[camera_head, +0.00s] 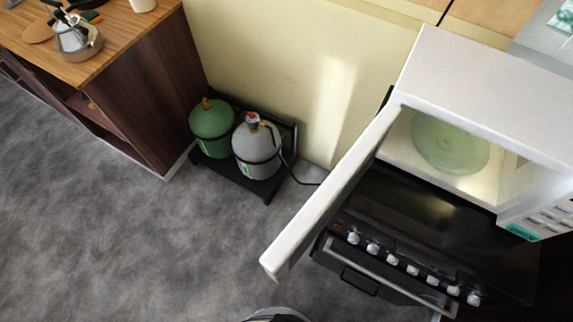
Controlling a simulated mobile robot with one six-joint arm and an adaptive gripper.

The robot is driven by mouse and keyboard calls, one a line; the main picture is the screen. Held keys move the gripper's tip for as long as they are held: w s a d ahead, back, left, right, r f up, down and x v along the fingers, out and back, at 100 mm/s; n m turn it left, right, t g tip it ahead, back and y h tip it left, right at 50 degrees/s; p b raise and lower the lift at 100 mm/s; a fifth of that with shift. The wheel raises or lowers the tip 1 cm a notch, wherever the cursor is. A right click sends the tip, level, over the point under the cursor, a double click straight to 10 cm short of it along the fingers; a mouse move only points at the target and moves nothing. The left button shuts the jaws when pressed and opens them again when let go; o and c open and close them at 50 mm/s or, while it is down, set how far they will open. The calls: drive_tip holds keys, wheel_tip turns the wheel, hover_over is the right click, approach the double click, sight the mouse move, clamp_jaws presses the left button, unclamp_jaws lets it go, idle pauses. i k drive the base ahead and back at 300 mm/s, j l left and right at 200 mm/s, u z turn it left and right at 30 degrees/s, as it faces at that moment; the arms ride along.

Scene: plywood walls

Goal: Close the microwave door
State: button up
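A white microwave (497,88) stands at the right, on or over a black stove. Its door (328,190) is swung wide open and reaches toward the lower left, hinged at the microwave's left side. The lit inside shows a pale green round plate (450,142). A control panel (540,217) with a green display is at the microwave's right front. My gripper cannot be made out. Only a small dark, rounded part with a grey rim shows at the bottom edge, and I cannot tell what it is.
A black stove (440,225) with several knobs sits below the microwave. Green (212,128) and grey (257,148) gas cylinders stand on a black rack (268,186) by the wall. A wooden cabinet (140,90) with a kettle (78,38) is at upper left. The grey floor (120,240) at lower left is clear.

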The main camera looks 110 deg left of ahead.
sight(291, 245)
drive_tip(key=k+j+u, duration=0.25)
drive_tip(key=k, duration=0.25)
drive_tip(key=k+j+u, duration=0.25)
drive_tip(key=k, duration=0.25)
drive_tip(key=k+j+u, duration=0.3)
drive_tip(key=k+j, duration=0.05)
drive_tip(key=k, duration=0.1)
